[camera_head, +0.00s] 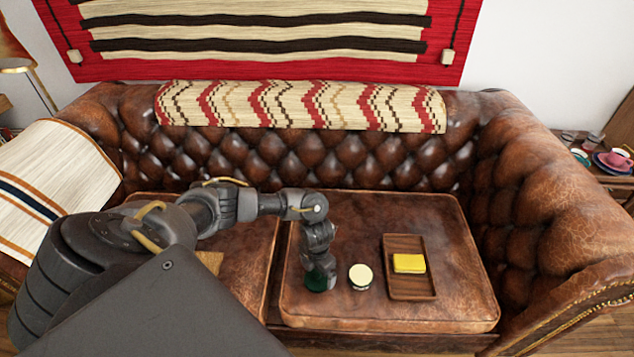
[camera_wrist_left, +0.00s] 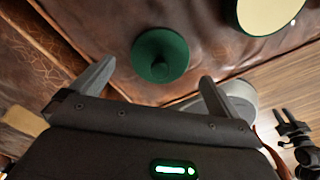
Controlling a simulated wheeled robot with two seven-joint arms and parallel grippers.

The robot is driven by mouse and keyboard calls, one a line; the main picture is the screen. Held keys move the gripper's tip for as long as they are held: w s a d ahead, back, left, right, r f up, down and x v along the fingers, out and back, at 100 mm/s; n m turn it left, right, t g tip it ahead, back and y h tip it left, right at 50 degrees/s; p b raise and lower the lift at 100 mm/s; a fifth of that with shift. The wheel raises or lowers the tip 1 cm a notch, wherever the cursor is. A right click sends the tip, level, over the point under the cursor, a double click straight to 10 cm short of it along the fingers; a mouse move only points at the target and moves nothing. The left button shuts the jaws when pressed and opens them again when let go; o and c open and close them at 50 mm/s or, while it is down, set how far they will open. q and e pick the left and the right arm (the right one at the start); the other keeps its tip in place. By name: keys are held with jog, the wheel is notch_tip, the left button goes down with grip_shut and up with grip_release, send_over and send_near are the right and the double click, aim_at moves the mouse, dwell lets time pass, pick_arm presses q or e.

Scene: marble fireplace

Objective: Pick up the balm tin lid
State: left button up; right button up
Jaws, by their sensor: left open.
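In the head view the green lid (camera_head: 316,282) is partly hidden under my left gripper (camera_head: 319,268). In the left wrist view my left gripper (camera_wrist_left: 158,71) is open, with a finger to either side of the lid in the picture. I see no contact. A cream-topped round tin (camera_head: 360,276) stands just right of the lid, also in the left wrist view (camera_wrist_left: 270,12).
A wooden tray (camera_head: 424,291) holding a yellow block (camera_head: 409,263) lies right of the tin. The sofa backrest (camera_head: 330,160) and right armrest (camera_head: 560,225) bound the seat (camera_head: 345,215). The seat behind the tin and tray is clear.

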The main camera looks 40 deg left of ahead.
aim_at(317, 273)
pick_arm(q)
jog(key=shift+f, duration=1.5)
jog(key=shift+c, duration=0.3)
jog(key=c, duration=0.9)
jog(key=shift+r, duration=0.15)
